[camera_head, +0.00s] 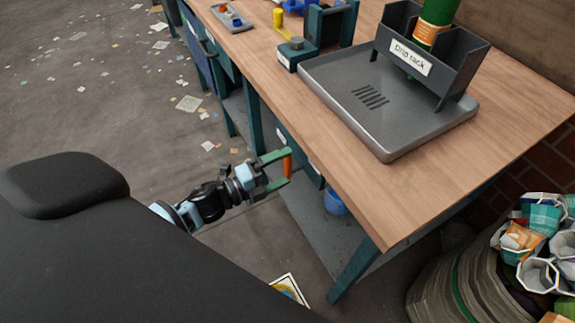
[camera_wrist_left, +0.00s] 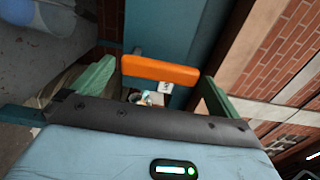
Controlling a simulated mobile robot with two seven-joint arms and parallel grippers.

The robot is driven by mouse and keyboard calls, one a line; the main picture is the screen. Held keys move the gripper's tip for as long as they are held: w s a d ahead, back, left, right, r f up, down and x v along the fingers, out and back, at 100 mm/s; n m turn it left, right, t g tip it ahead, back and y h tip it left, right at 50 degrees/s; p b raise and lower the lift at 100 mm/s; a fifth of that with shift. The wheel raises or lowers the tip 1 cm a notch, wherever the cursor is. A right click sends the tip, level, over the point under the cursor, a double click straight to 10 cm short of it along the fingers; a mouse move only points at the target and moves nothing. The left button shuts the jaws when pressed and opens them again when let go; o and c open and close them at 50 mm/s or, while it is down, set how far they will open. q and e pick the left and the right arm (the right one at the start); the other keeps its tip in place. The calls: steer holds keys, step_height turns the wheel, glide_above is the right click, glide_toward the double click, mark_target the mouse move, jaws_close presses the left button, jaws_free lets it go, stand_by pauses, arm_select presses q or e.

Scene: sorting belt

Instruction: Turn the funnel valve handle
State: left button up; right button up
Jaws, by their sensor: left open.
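An orange bar-shaped handle (camera_head: 288,164) shows by the side of the workbench, below its top. It also shows in the left wrist view as an orange bar (camera_wrist_left: 160,70) lying crosswise ahead of the fingers. My left gripper (camera_head: 284,169) is open, its green fingers at either end of the bar. In the left wrist view one finger of the gripper (camera_wrist_left: 158,78) is left of the bar and one is right of it; whether they touch it I cannot tell. No funnel is recognisable, so I cannot tell whether this bar is the valve handle. My right gripper is out of view.
The wooden workbench (camera_head: 390,205) overhangs close to my left gripper. On it are a grey tray (camera_head: 440,127), a drip rack (camera_head: 460,75) holding a green bottle (camera_head: 433,22), and a teal fixture (camera_head: 297,52). A full bin (camera_head: 455,285) stands at the lower right. Litter dots the open floor.

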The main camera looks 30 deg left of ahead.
arm_select(q)
steer(key=shift+v, duration=2.8)
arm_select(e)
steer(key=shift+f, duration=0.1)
